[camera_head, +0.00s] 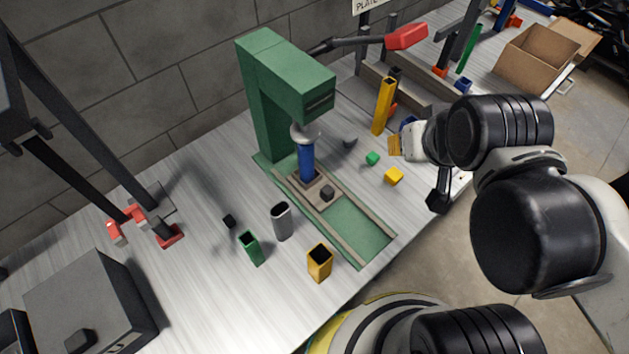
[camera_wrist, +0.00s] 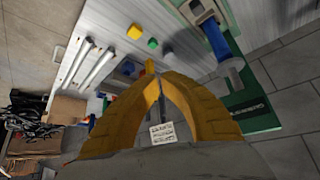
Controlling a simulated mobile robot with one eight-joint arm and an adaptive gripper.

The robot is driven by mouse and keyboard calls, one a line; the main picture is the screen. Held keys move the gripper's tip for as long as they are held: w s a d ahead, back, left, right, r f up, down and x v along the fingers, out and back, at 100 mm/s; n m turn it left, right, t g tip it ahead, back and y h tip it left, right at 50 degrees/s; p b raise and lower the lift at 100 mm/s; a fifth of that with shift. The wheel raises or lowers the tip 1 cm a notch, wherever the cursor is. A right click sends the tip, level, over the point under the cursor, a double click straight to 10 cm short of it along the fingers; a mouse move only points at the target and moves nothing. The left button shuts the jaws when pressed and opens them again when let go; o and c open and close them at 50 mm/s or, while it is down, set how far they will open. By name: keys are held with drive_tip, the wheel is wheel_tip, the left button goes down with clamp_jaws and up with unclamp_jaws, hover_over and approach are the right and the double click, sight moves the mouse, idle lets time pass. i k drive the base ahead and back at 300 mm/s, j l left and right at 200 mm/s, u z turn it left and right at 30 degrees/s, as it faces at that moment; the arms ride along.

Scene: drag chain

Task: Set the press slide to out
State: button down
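The green press (camera_head: 265,90) stands on the bench, with a red-tipped lever (camera_head: 407,37) at its top. Its slide (camera_head: 312,186), a beige plate with a dark knob (camera_head: 327,193), sits between two rails under the press head. The front of the green track (camera_head: 358,232) is bare. A blue tube (camera_head: 307,160) stands upright on the slide under the ram; it also shows in the wrist view (camera_wrist: 214,40). My gripper (camera_head: 394,146) is right of the press, apart from the slide. Its yellow fingers (camera_wrist: 152,78) come together at the tips, with nothing seen between them.
Green (camera_head: 251,248), grey (camera_head: 281,221) and orange (camera_head: 320,262) tubes stand left of the track. Small green (camera_head: 372,158) and yellow (camera_head: 393,176) blocks lie right of it. A tall yellow tube (camera_head: 382,106) stands behind my gripper. A grey box (camera_head: 90,305) is front left.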

sight(320, 193)
drive_tip(key=k+l+u, duration=0.1)
drive_tip(key=u, duration=0.3)
drive_tip(key=k+u, duration=0.15)
drive_tip(key=u, duration=0.2)
drive_tip(key=k+u, duration=0.15)
drive_tip(key=u, duration=0.25)
